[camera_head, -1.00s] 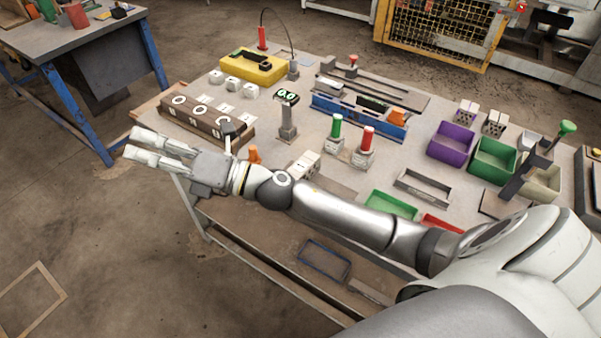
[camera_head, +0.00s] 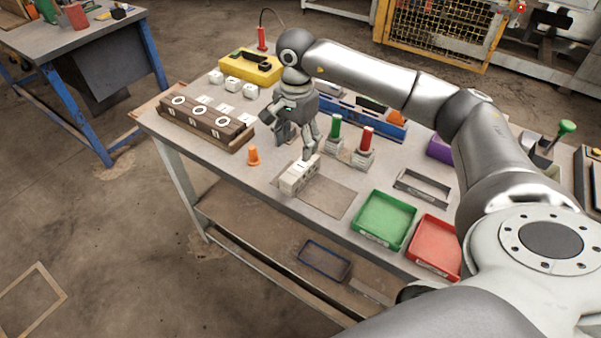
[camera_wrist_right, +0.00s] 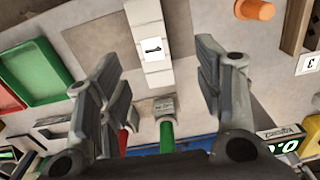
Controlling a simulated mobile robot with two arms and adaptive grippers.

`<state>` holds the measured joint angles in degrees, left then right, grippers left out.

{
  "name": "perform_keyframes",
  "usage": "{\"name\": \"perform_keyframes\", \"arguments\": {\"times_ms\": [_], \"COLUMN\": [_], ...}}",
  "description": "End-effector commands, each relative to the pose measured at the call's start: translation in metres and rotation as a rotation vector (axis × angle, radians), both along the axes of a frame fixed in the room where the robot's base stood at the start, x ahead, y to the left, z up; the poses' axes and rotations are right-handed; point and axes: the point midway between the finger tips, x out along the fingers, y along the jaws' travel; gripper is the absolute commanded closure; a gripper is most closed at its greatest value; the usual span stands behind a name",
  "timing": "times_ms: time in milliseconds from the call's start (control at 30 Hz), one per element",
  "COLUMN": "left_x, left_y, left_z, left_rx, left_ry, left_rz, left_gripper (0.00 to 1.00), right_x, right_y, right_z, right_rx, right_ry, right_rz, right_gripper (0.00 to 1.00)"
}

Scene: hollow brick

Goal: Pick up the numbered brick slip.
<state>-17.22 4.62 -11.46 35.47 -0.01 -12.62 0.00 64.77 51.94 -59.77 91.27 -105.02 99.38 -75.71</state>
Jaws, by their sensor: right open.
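In the right wrist view the pale slip (camera_wrist_right: 147,30) carries a white label with a dark "1". My right gripper (camera_head: 293,148) points down above the table, just behind the slip. Its two fingers are spread, and it is empty. In the right wrist view the open fingers (camera_wrist_right: 160,68) stand on either side of the slip's line, apart from it. My left gripper is not in view.
Green (camera_head: 337,127) and red (camera_head: 367,140) handles stand upright close right of the gripper. Green (camera_head: 384,220) and red (camera_head: 434,245) trays lie at right.

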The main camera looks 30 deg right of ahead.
Motion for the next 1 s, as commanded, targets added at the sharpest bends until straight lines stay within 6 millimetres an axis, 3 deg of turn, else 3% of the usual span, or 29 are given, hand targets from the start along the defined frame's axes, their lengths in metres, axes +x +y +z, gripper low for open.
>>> {"name": "perform_keyframes", "arguments": {"times_ms": [300, 467, 800, 1000], "left_x": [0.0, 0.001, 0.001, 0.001], "left_y": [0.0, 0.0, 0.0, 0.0], "left_z": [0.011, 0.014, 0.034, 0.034], "left_rx": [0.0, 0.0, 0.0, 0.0], "left_ry": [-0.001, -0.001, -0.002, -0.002], "left_rz": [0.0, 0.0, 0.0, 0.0], "left_gripper": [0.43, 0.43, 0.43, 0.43], "right_x": [-0.002, -0.003, -0.009, -0.008], "right_y": [-0.003, -0.003, -0.006, -0.006], "right_z": [-0.043, -0.055, -0.099, -0.107], "right_rx": [-0.011, -0.009, -0.008, -0.008], "right_ry": [0.009, 0.008, 0.008, 0.005], "right_rz": [0.0, 0.0, -0.001, 0.0], "right_gripper": [0.39, 0.39, 0.39, 0.39]}}
